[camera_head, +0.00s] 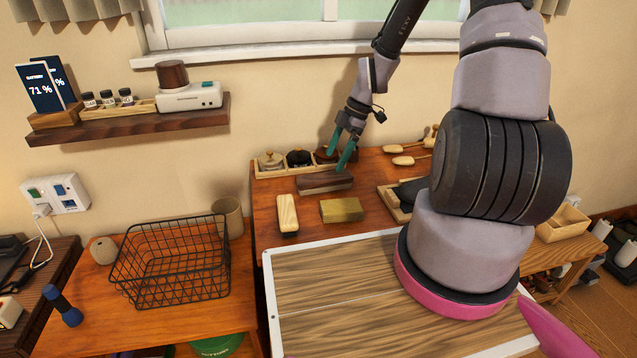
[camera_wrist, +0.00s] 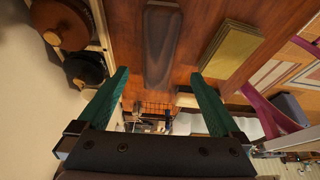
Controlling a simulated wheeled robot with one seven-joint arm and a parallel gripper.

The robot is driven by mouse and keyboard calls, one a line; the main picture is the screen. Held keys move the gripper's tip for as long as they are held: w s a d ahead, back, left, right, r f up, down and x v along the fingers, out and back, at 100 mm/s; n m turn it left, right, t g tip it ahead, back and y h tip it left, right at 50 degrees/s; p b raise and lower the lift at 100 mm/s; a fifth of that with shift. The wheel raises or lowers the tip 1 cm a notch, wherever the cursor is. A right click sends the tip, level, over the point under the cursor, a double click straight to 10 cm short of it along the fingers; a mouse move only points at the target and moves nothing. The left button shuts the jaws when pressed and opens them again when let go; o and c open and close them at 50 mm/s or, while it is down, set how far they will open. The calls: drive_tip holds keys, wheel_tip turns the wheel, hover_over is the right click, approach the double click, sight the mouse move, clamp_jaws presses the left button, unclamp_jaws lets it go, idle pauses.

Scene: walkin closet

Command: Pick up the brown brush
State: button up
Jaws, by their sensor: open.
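The brown brush (camera_head: 322,184) is a long dark brown block lying on the orange-brown wooden table. In the wrist view the brush (camera_wrist: 161,48) lies lengthwise, with its near end just beyond and between my fingertips. My gripper (camera_head: 337,160) has two teal fingers, spread open and empty, just above and behind the brush in the head view. In the wrist view the open gripper (camera_wrist: 160,76) is lined up with the brush, with a gap on either side. I see no contact between the fingers and the brush.
A yellowish block (camera_head: 341,209) and a pale wooden brush (camera_head: 287,214) lie in front of the brown brush. A tray of round lidded jars (camera_head: 271,161) stands behind it, near the wall. A wire basket (camera_head: 172,262) stands at the left. A white-edged wooden board (camera_head: 330,290) fills the front.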

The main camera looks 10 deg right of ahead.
sight(327, 176)
drive_tip(key=x, duration=0.8)
drive_tip(key=shift+w+d, duration=0.1)
drive_tip(key=shift+w, duration=0.05)
drive_tip(key=c, duration=1.5)
